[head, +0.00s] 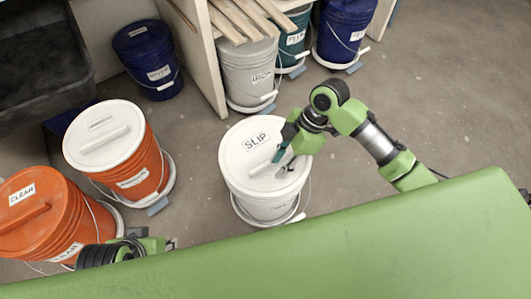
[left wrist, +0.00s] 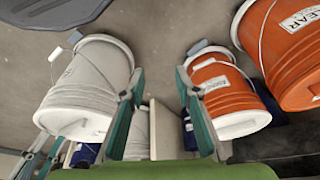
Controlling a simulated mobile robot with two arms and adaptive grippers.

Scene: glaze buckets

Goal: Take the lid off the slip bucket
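The white slip bucket (head: 268,207) stands on the floor, with its white lid (head: 240,150) on top, marked SLIP. A raised bar handle (head: 262,168) crosses the lid. My right gripper (head: 282,164) is over the lid at the right end of the handle, its fingers apart; whether they touch the handle is unclear. In the left wrist view, the slip bucket (left wrist: 88,75) is at left and my right gripper (left wrist: 36,158) is near its lid. My left gripper (head: 165,243) is low beside the orange buckets. The left wrist view shows its fingers (left wrist: 162,95) open and empty.
A white-lidded orange bucket (head: 140,178) and an orange CLEAR bucket (head: 25,228) stand at left. A blue bucket (head: 148,62), a grey bucket (head: 250,75) and others stand behind, near a shelf with boards. Bare floor lies right of the slip bucket.

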